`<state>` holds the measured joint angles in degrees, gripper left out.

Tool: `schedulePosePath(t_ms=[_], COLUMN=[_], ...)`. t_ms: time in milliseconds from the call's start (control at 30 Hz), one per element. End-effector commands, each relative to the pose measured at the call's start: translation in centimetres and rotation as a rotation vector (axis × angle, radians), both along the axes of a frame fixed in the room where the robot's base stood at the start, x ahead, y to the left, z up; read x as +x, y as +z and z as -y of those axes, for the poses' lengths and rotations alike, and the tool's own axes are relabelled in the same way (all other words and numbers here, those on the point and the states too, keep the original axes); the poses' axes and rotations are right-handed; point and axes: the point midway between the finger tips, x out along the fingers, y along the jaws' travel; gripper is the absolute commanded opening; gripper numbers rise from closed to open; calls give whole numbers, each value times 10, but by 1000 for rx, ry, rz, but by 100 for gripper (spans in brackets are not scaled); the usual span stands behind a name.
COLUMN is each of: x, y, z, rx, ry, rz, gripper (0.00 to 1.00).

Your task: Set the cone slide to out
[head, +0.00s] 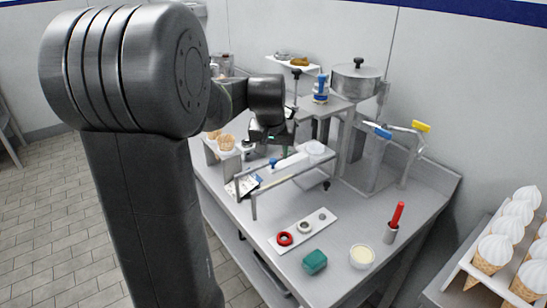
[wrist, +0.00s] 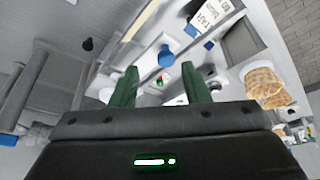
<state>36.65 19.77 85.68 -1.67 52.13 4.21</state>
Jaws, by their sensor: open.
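The cone slide looks like the pale bar (head: 292,166) on a raised metal frame in the head view. A blue knob (head: 273,162) stands at its left end. In the wrist view the blue knob (wrist: 166,56) is just beyond the fingertips, roughly between their lines. A small green and red mark (wrist: 160,79) shows between the fingers. My gripper (head: 284,152) has green fingers and hangs over the frame, close to the knob. In the wrist view my gripper (wrist: 157,76) is open and empty. I cannot tell whether a finger touches the knob. Any slide position label is unreadable.
Waffle cones (head: 224,142) stand in a holder at the left. A metal pot (head: 355,80) stands on a platform behind. A red-handled tool (head: 397,215), a teal block (head: 315,262) and a white bowl (head: 362,256) are near the front.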

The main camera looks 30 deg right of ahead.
Motion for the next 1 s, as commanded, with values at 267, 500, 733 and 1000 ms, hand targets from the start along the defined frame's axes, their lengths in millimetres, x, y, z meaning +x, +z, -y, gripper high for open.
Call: schedulePosePath(t_ms=[267,500,733,1000], x=[9,11,11,11], y=[-30,-34,-34,-34], z=[8,9,9,9], rx=[0,-1,-1,-1], ry=[0,0,0,0], rz=[0,1,1,1], gripper=[42,42,19,0])
